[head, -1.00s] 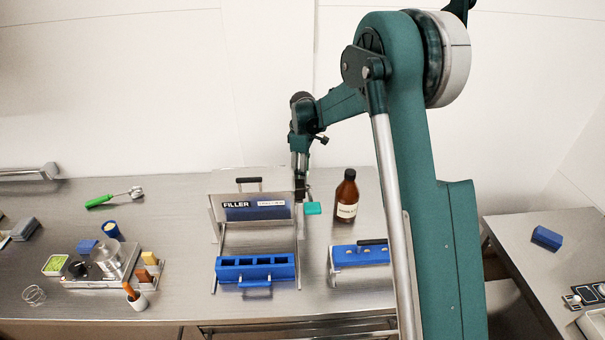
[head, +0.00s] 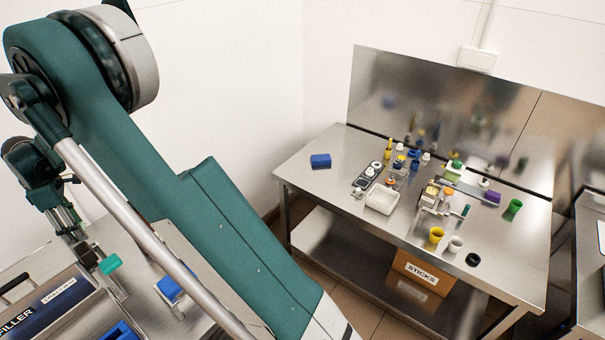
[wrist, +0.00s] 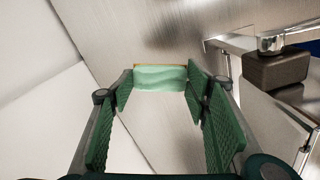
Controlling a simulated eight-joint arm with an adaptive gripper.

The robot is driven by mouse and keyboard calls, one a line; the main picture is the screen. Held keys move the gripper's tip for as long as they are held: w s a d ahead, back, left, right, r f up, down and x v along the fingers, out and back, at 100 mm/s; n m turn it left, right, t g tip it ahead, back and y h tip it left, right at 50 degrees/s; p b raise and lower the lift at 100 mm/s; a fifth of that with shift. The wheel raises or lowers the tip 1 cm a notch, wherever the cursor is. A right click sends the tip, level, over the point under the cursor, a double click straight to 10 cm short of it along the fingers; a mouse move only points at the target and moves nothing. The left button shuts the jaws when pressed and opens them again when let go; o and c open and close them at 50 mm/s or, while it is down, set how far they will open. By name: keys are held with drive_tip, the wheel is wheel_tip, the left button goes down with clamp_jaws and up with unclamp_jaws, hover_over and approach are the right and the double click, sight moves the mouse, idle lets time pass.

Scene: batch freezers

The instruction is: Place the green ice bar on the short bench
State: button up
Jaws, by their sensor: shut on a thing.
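The green ice bar (head: 110,264) is a small teal-green block near the left edge of the head view. In the wrist view the pale green, wavy-banded bar (wrist: 160,78) sits between the fingertips. My gripper (head: 92,257) is shut on it and holds it beside the filler on the long bench; the height above the steel is hard to judge. A steel bench (head: 335,182) with a lower shelf stands apart to the right, looking like the short bench. Its front left part is bare.
A blue block (head: 320,161) lies on that bench's left end. A white tray (head: 381,199), cups and a small machine (head: 434,200) crowd its middle and right. A sticks box (head: 420,273) is below. The filler (head: 45,308) is close to my gripper.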

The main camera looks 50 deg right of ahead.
drive_tip(key=s+d+r+m+b, duration=0.15)
drive_tip(key=d+m, duration=0.25)
drive_tip(key=d, duration=1.2)
drive_tip(key=s+d+m, duration=0.3)
drive_tip(key=d+m, duration=0.1)
drive_tip(key=d, duration=1.3)
drive_tip(key=s+d+m, duration=0.4)
drive_tip(key=s+d, duration=0.5)
drive_tip(key=d, duration=0.3)
drive_tip(key=s+d+m+b, duration=0.1)
drive_tip(key=s+d+m, duration=0.3)
drive_tip(key=s+d, duration=0.6)
drive_tip(key=s+d+m, duration=0.4)
drive_tip(key=s+d, duration=0.3)
drive_tip(key=d, duration=0.8)
drive_tip(key=s+d+m+b, duration=0.1)
drive_tip(key=s+d+m, duration=0.4)
drive_tip(key=s, duration=0.8)
drive_tip(key=s+d+m, duration=0.3)
drive_tip(key=s+d, duration=0.3)
drive_tip(key=s, duration=0.7)
drive_tip(key=s+d+m+b, duration=0.1)
drive_tip(key=s+d+m, duration=0.4)
drive_tip(key=s, duration=0.7)
wheel_tip(320, 180, down, 15)
drive_tip(key=n, duration=0.1)
drive_tip(key=shift+s+d+f+p, duration=0.15)
drive_tip(key=shift+s+d+p, duration=0.1)
drive_tip(key=shift+p, duration=0.05)
drive_tip(key=shift+f, duration=0.1)
